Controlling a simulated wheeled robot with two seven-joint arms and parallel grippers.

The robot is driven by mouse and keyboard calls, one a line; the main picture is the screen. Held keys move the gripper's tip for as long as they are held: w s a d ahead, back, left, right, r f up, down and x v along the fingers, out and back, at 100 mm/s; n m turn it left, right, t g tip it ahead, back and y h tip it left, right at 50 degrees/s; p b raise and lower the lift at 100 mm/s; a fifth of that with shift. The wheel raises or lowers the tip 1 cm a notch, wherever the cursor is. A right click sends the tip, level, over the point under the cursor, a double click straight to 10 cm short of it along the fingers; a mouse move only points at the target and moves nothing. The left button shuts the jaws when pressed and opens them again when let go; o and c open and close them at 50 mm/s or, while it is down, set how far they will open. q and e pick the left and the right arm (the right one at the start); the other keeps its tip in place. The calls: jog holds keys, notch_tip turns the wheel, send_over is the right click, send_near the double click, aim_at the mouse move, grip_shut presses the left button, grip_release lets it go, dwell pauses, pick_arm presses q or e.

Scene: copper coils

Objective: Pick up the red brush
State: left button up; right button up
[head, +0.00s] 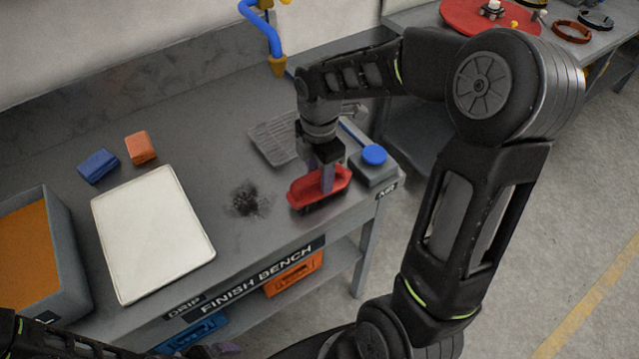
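The red brush (304,192), with dark bristles under it, is near the front right corner of the grey bench. My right gripper (327,180) points down at the brush, with a finger against the middle of its red body. The other finger is hidden, so whether the gripper is closed on the brush does not show. I cannot tell if the brush rests on the bench or is slightly raised. My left arm shows at the bottom left edge; its gripper cannot be made out clearly.
A dark smudge (247,200) lies left of the brush. A blue-knobbed grey block (375,178) stands close on its right, a ribbed grey tray (272,142) behind. A white board (152,235), blue block (98,166), orange block (140,148) and grey bin (66,255) are further left.

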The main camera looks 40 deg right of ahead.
grip_shut()
dwell(0.3)
dwell(0.3)
notch_tip(320, 180, up, 10)
jog(key=shift+r+b, duration=0.1)
jog(key=shift+b, duration=0.25)
dwell(0.4)
